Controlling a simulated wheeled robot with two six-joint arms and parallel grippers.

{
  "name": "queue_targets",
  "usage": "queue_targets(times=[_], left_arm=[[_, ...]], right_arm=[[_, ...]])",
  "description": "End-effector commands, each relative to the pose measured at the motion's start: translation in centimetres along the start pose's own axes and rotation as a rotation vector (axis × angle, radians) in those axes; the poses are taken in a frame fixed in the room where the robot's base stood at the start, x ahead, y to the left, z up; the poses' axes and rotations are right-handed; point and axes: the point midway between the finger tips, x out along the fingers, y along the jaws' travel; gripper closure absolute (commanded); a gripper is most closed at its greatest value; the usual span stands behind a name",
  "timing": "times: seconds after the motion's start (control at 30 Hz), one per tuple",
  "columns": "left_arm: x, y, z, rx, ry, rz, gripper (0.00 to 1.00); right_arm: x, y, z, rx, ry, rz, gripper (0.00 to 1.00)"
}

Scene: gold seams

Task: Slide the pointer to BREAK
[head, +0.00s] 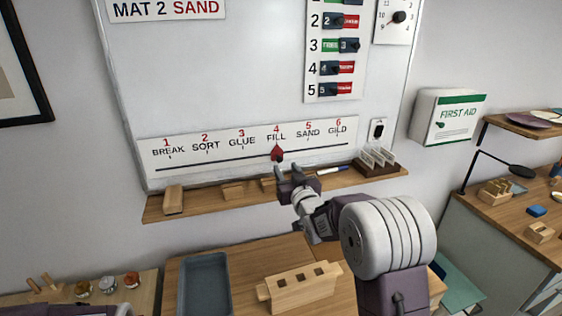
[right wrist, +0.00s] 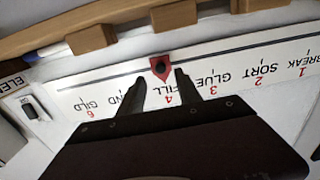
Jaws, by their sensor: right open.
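The red pointer (head: 277,153) sits on the dark slot line of a white strip (head: 220,158) on the whiteboard, just under FILL, number 4. The word BREAK (head: 168,150), number 1, is at the strip's left end. My right gripper (head: 289,172) is open just below and slightly right of the pointer. In the right wrist view the picture is upside down, and the pointer (right wrist: 161,68) shows between and just beyond the tips of my two open fingers (right wrist: 161,78). I cannot tell whether they touch it. My left gripper is not seen.
A wooden ledge (head: 240,198) runs below the strip, with a wooden block (head: 173,199), a marker (head: 332,170) and a card rack (head: 377,162). A first aid box (head: 447,117) hangs at right. The slot left of the pointer looks clear.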

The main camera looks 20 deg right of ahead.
Motion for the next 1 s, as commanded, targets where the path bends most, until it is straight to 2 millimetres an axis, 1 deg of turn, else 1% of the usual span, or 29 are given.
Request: queue_targets(times=[0.03, 0.1, 0.23, 0.37, 0.57, 0.67, 0.7, 0.73, 1.0], left_arm=[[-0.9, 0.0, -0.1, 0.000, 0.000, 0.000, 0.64], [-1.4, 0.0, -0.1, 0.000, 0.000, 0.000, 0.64], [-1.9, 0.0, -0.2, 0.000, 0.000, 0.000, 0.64], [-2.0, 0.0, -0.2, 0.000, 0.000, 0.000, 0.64], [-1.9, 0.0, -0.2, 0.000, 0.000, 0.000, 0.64], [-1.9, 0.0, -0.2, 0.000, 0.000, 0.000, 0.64], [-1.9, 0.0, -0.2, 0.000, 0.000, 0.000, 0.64], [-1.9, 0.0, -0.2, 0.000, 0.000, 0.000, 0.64], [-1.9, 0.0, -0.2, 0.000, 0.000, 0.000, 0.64]], right_arm=[[1.1, 0.0, -0.3, 0.000, -0.002, -0.001, 0.59], [2.4, -0.1, -0.3, 0.000, -0.003, -0.001, 0.59], [4.2, -0.1, -0.2, 0.000, -0.002, -0.002, 0.59], [4.8, -0.1, 0.0, 0.000, -0.003, -0.001, 0.59], [4.9, -0.1, 0.1, 0.000, -0.002, -0.001, 0.59], [4.9, -0.1, 0.1, 0.000, -0.002, -0.001, 0.84], [4.9, -0.1, 0.1, 0.000, -0.002, -0.001, 0.95], [4.9, -0.1, 0.1, 0.000, -0.002, -0.001, 1.00], [4.8, -0.1, 0.0, 0.000, -0.002, -0.001, 1.00]])
